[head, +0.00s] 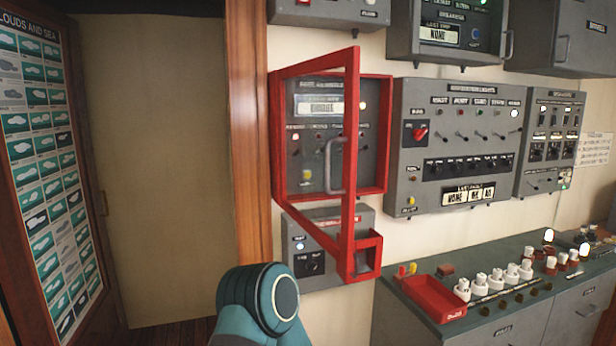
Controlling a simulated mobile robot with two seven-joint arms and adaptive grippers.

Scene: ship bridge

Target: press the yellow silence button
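A grey alarm panel (322,106) with a red surround hangs on the wall near the centre. Its red-framed door (352,160) stands swung open towards me, with a grey handle (335,178) on it. A small yellow button (307,174) shows low on the panel's face, left of the handle. Another small yellow button (411,201) sits at the lower left of the wide switch panel to the right. The lettering beside both is too small to read. Neither gripper is in view; only a teal link of my arm shows at the bottom.
A red holder (362,258) hangs at the door frame's lower end, in front of a small grey box (305,262). The wide switch panel (455,145) is on the right. Below it, a console (530,312) carries a red tray (432,298) and several white knobs.

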